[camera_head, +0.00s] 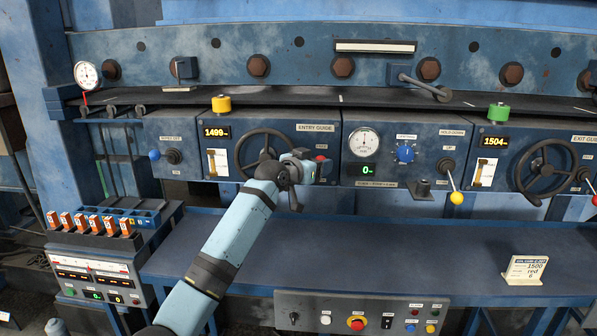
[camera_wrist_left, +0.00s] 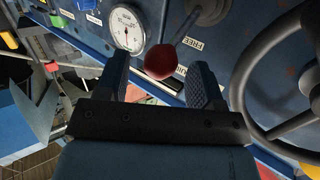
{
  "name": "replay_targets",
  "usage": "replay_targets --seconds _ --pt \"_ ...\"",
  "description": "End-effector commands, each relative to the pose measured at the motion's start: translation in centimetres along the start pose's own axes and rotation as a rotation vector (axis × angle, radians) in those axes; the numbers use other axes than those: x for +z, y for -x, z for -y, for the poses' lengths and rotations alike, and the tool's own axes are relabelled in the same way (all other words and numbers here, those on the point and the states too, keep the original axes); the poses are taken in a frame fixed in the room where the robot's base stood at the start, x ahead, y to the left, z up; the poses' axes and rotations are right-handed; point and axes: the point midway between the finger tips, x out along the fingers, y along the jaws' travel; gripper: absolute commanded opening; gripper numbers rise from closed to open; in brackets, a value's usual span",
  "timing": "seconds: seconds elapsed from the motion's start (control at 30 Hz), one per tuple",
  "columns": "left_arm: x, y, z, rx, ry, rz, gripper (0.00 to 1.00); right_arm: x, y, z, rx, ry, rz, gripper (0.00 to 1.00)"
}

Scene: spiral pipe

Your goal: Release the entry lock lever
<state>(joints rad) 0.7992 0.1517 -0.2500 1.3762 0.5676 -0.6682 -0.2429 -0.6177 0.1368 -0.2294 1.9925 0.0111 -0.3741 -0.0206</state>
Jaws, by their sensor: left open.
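The entry lock lever (camera_wrist_left: 187,27) has a metal shaft and a red ball knob. In the left wrist view the knob (camera_wrist_left: 160,62) sits between the two fingers of my left gripper (camera_wrist_left: 160,70), which is open around it. Gaps show on both sides of the knob. A label reading FREE (camera_wrist_left: 192,43) lies beside the shaft. In the head view my left gripper (camera_head: 304,170) is at the right of the ENTRY GUIDE panel (camera_head: 315,128) and hides most of the lever. A bit of red (camera_head: 320,158) shows just past the fingers. My right gripper is not in view.
A black handwheel (camera_head: 262,150) stands just left of my gripper. The round pressure gauge (camera_head: 365,142) is to the right, with a yellow-knobbed lever (camera_head: 455,190) beyond it. The blue bench (camera_head: 420,250) below is mostly clear except a small sign (camera_head: 525,269).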

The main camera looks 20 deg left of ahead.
Motion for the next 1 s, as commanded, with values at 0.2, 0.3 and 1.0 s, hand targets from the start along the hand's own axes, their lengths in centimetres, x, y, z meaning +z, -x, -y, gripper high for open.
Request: replay_targets --seconds 0.2,0.3,1.0 --pt "0.4 5.2 0.0 0.000 -0.002 0.000 0.62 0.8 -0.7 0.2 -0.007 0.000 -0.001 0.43" --pt "0.4 7.3 0.0 0.000 -0.001 0.001 0.62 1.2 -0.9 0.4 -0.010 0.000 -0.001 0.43" --pt "0.2 10.6 -0.1 0.002 0.001 0.003 0.62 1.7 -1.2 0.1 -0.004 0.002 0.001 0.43"
